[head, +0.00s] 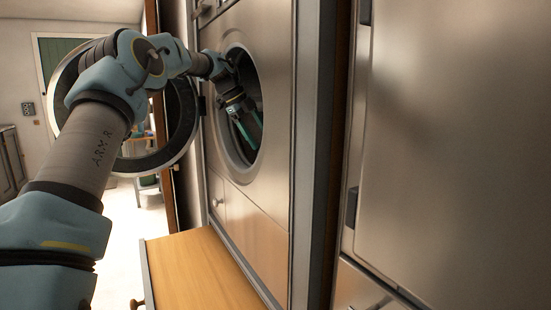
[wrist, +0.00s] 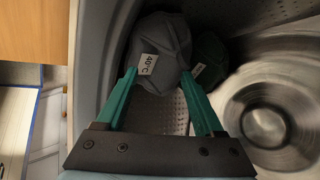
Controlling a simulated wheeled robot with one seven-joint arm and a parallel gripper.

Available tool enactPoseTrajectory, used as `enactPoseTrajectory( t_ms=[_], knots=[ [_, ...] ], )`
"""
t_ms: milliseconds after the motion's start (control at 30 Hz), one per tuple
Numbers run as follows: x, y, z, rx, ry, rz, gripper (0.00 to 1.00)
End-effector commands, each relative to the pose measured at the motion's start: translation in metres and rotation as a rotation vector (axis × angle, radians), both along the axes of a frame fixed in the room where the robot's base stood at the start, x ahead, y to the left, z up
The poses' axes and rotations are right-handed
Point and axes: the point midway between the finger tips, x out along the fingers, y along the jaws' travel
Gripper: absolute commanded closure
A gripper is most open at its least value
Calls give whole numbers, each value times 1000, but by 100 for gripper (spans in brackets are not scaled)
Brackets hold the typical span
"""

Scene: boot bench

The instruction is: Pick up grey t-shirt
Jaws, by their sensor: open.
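A grey bundled cloth, the grey t-shirt (wrist: 160,55), lies inside the drum in the wrist view, with a white label reading 40°C. My gripper (wrist: 163,75) is open, its two green fingers reaching into the drum. The fingertips lie at either side of the cloth's near part; I cannot tell whether they touch it. In the head view my gripper (head: 245,125) is inside the round opening of the washing machine (head: 235,200). The t-shirt is not visible in the head view.
A dark green cloth (wrist: 209,58) with a pale label lies right of the grey one. The perforated metal drum (wrist: 290,75) surrounds them. The round door (head: 185,130) stands open at the left. A wooden drawer or bench top (head: 200,270) lies below the opening.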

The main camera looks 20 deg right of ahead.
Motion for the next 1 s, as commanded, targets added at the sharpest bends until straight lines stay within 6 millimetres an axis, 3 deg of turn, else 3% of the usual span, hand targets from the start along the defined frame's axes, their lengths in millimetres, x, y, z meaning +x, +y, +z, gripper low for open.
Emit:
enactPoseTrajectory(
  t_ms=[267, 433, 667, 1000],
  knots=[
    [-7, -37, -1, 1, 2, -2, 31],
    [-8, -46, -24, 1, 2, 0, 31],
    [-8, -46, -27, 0, 0, 1, 31],
    [-8, -46, -26, 0, 0, 1, 69]
  ],
)
